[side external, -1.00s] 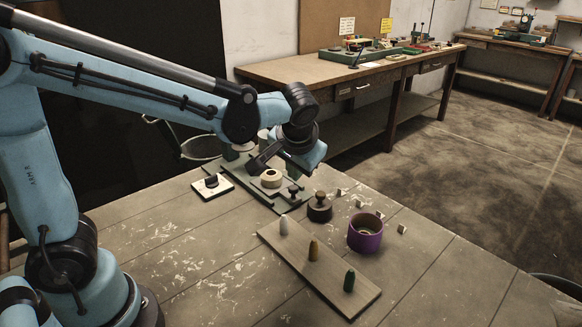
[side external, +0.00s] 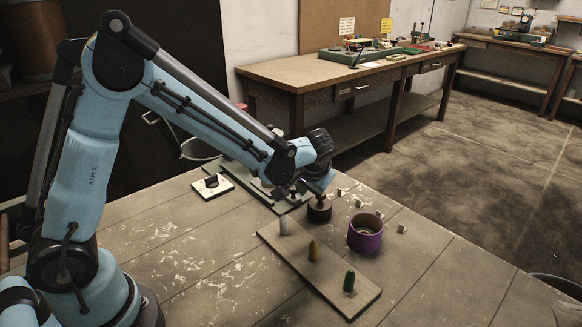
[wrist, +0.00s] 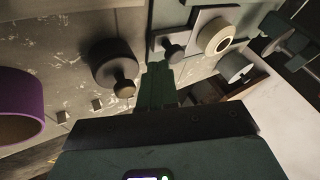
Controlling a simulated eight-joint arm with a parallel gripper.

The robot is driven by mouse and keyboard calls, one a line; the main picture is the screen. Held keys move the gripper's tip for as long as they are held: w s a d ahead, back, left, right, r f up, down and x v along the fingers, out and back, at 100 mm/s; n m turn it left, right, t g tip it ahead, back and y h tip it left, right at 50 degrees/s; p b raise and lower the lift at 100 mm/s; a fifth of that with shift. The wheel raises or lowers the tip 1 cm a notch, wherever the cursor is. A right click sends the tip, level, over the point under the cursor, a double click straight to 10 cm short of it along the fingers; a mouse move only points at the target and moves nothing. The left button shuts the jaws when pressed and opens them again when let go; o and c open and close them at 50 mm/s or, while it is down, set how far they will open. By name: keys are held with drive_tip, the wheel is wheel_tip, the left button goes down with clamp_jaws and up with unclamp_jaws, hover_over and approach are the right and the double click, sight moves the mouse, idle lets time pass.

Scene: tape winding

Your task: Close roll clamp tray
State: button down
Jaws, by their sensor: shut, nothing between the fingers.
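In the wrist view, the clamp tray (wrist: 190,34) is a pale grey plate with a dark knob (wrist: 172,49) at its near end and a cream tape roll (wrist: 216,37) on it. My gripper (wrist: 159,68) is shut and empty, its dark green fingers just beside the knob. I cannot tell whether they touch it. In the side view, my forearm and wrist hide the roll and most of the tray. Part of the green base (side external: 294,204) shows below the wrist. How far the tray is in or out is unclear.
A dark round weight with a knob (side external: 319,209) stands close right of my wrist. A purple ring (side external: 365,233) and several small blocks lie farther right. A board (side external: 329,276) with three coloured pegs lies in front. A small white plate (side external: 212,187) lies left.

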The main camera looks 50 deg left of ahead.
drive_tip(key=shift+w+a+f, duration=0.15)
drive_tip(key=shift+a+f, duration=0.15)
drive_tip(key=shift+f, duration=0.25)
drive_tip(key=a, duration=1.4)
drive_tip(key=shift+r, duration=0.15)
drive_tip(key=d+v, duration=0.1)
drive_tip(key=v, duration=0.9)
drive_tip(key=s+d+m+t+h, duration=0.2)
drive_tip(key=s+d+h, duration=0.3)
drive_tip(key=s+d, duration=0.6)
drive_tip(key=s+r+t, duration=0.1)
drive_tip(key=s, duration=0.2)
drive_tip(key=shift+d+m+t+h, duration=0.35)
drive_tip(key=shift+m+t+h, duration=0.05)
